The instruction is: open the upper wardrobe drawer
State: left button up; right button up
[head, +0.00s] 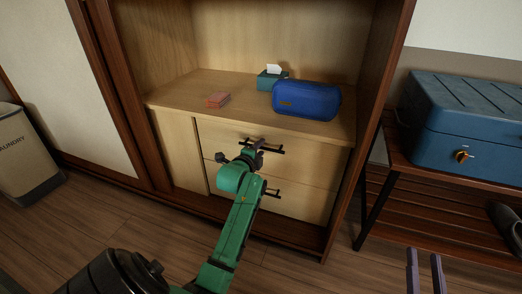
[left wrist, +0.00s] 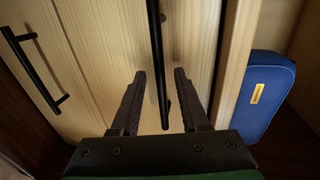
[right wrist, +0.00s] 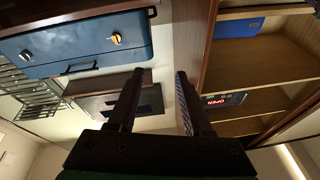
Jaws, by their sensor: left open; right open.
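The upper wardrobe drawer (head: 222,132) has a pale wood front and a black bar handle (head: 270,147). It looks shut, with no gap showing. My left gripper (head: 256,147) is at this handle, on the end of the green arm. In the left wrist view its open fingers (left wrist: 160,73) stand on either side of the upper handle (left wrist: 156,40). I cannot tell whether either finger touches the bar. The lower drawer's handle (left wrist: 36,70) lies to the left there. My right gripper (head: 424,254) is open and empty, well right of the wardrobe; its fingers (right wrist: 160,74) also show in its wrist view.
A blue bag (head: 306,100), a teal tissue box (head: 272,80) and a small reddish item (head: 217,100) sit on the shelf above the drawers. A laundry bin (head: 22,155) stands far left. Floor before the drawers is clear.

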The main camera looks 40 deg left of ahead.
pick_arm(q)
jog(key=shift+w+a+f, duration=0.1)
jog(key=shift+w+a, duration=0.1)
jog(key=shift+w, duration=0.3)
grip_shut()
pick_arm(e)
jog(key=shift+t, duration=0.9)
jog(key=r, duration=0.4)
jog(key=shift+w+d+r, duration=0.25)
jog(key=shift+w+r, duration=0.1)
jog(key=shift+r, duration=0.05)
